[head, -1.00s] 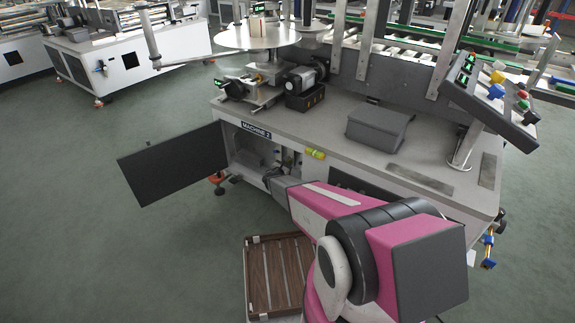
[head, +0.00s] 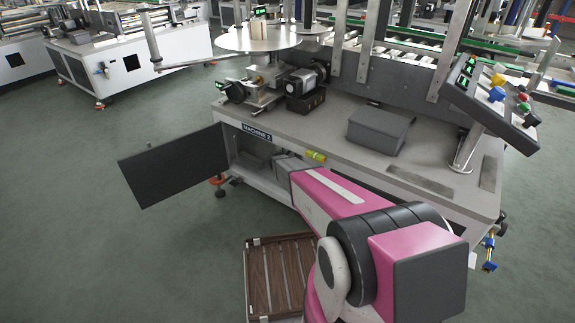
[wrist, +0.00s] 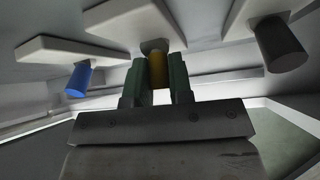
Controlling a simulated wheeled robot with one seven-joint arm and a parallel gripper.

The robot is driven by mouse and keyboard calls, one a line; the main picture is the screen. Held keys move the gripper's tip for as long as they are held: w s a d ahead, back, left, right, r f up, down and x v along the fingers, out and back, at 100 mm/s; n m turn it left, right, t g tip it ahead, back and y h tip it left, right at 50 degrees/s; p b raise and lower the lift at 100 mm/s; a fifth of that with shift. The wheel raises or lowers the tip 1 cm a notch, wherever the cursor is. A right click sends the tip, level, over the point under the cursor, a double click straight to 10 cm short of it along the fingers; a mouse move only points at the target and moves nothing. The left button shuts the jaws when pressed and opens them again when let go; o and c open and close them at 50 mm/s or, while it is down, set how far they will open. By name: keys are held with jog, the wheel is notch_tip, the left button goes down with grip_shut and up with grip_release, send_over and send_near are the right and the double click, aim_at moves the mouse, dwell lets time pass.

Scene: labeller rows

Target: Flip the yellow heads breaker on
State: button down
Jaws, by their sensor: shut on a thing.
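In the wrist view the yellow breaker lever (wrist: 157,70) sticks out from a white breaker body (wrist: 135,22) in the middle. My gripper (wrist: 158,82) has its two green fingers on either side of the yellow lever and is shut on it. In the head view my arm reaches into the open cabinet (head: 250,158) under the machine marked MACHINE 2. My gripper and the breakers are hidden there by the arm and the cabinet.
A blue lever (wrist: 78,80) is to the left and a dark grey lever (wrist: 280,44) to the right, each on its own white body. The cabinet door (head: 175,165) stands open at the left. A brown slatted pallet (head: 280,275) lies on the floor below.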

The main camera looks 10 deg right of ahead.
jog(key=shift+w+d+r+g+y, duration=0.15)
jog(key=shift+w+g+y, duration=0.05)
jog(key=shift+g+y, duration=0.25)
dwell(0.4)
jog(key=c, duration=1)
grip_release()
jog(key=shift+c, duration=0.2)
jog(key=shift+s+a+r, duration=0.2)
jog(key=shift+s+r, duration=0.15)
jog(key=s+a+r, duration=0.1)
jog(key=s+a, duration=0.6)
jog(key=s, duration=0.3)
jog(key=shift+s+a+r, duration=0.2)
jog(key=shift+s+a, duration=0.2)
